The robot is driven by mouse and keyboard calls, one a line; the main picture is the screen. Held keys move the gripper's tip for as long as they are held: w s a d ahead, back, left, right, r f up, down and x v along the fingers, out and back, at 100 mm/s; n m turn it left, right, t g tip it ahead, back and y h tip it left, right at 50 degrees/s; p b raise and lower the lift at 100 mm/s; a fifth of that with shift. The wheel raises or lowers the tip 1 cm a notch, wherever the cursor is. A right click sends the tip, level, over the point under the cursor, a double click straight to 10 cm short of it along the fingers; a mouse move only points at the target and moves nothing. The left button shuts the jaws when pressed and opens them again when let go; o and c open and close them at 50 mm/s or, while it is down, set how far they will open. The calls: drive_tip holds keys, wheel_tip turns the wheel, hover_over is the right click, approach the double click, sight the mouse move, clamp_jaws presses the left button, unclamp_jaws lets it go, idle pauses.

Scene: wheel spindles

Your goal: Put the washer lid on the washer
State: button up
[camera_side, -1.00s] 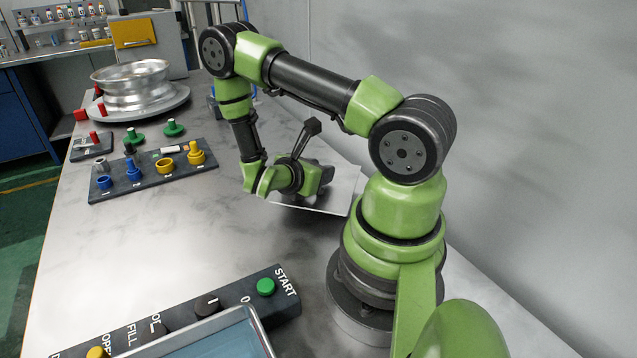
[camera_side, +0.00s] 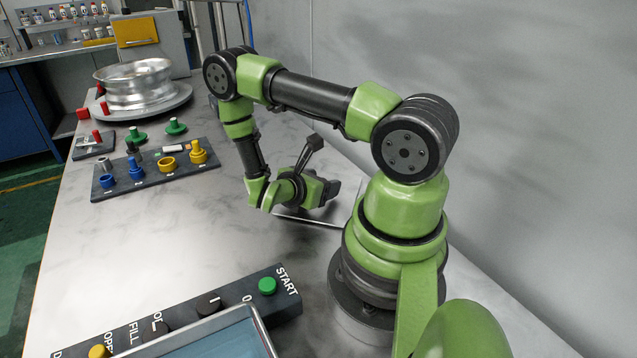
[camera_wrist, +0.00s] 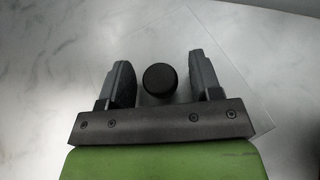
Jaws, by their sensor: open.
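The washer lid (camera_side: 308,221) is a thin pale plate on the table under my gripper (camera_side: 326,193); the arm partly hides it. In the wrist view the lid (camera_wrist: 150,47) is a faint, almost see-through panel with a round black knob (camera_wrist: 160,80). The knob stands between my two open fingers, with a gap on either side. The washer (camera_side: 252,322) shows only in part at the bottom of the side view, as a metal-rimmed opening with a bluish inside.
A dark control panel with a green START button (camera_side: 268,286) lies along the washer. A board with blue and yellow pieces (camera_side: 155,175) and a metal wheel rim (camera_side: 135,88) stand farther back. A wall (camera_side: 510,120) rises on the right. The table left of my gripper is clear.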

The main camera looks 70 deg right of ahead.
drive_tip(key=shift+r, duration=0.2)
drive_tip(key=v, duration=1.1)
drive_tip(key=shift+w+a, duration=0.15)
drive_tip(key=shift+a, duration=0.05)
drive_tip(key=shift+w+a+r, duration=0.1)
drive_tip(key=shift+a+r, duration=0.1)
drive_tip(key=s+a+r+m+t+y, duration=0.2)
drive_tip(key=a+r+m+t+y, duration=0.2)
drive_tip(key=r, duration=0.4)
drive_tip(key=s+a+r+m+t+y, duration=0.1)
drive_tip(key=a+r+m+t+y, duration=0.2)
drive_tip(key=r+m, duration=0.4)
drive_tip(key=s+a+r+m+t+y, duration=0.2)
drive_tip(key=a+r+m+t+y, duration=0.2)
drive_tip(key=r, duration=0.5)
drive_tip(key=a+m+y, duration=0.1)
drive_tip(key=m+y, duration=0.1)
drive_tip(key=y, duration=0.1)
drive_tip(key=shift+s+a+t, duration=0.3)
drive_tip(key=shift+a, duration=0.1)
drive_tip(key=shift+o, duration=0.2)
drive_tip(key=shift+s+a+r+m+t, duration=0.2)
drive_tip(key=shift+a+r+m+t, duration=0.15)
drive_tip(key=shift+t, duration=0.15)
drive_tip(key=shift+d, duration=0.1)
